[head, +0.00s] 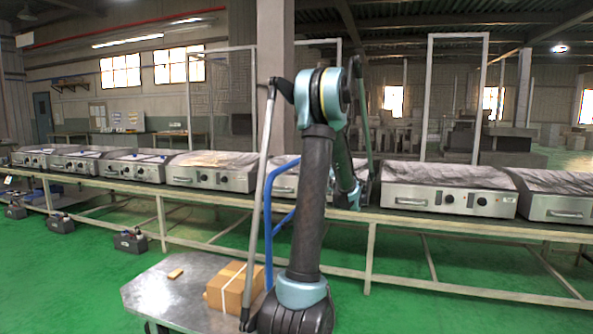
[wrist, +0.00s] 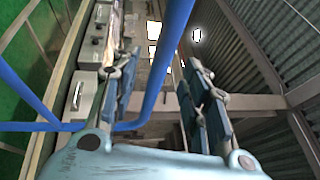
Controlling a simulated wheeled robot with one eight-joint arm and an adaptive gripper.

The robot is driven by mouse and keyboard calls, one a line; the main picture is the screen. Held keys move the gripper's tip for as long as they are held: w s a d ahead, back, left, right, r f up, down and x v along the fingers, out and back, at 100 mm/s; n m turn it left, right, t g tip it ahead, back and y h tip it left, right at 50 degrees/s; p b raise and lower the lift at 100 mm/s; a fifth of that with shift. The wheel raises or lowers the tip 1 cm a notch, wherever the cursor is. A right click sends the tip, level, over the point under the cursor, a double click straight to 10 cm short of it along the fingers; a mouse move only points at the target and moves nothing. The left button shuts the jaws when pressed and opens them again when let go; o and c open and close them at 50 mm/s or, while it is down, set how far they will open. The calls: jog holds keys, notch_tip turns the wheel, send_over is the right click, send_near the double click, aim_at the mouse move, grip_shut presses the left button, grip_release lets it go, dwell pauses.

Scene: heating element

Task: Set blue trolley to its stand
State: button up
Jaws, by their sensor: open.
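The blue trolley shows as a blue tubular frame (head: 268,205) just behind my arm in the head view; the arm hides much of it. In the wrist view its blue bar (wrist: 166,58) runs up between the two fingers of my gripper (wrist: 160,85), and a second blue bar crosses to the left. The fingers are apart and open around the bar; I cannot tell whether either touches it. In the head view my gripper (head: 352,193) hangs low behind the arm, near the bench edge, and is partly hidden. I cannot make out the trolley's stand.
A long bench (head: 400,216) carries a row of steel heating units (head: 450,190) across the view. A taped cardboard box (head: 235,288) sits on a grey plate beside my arm's base. Dark units (head: 130,241) stand on the green floor at left. Floor at lower right is clear.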

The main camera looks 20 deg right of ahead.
jog(key=v, duration=0.4)
dwell(0.5)
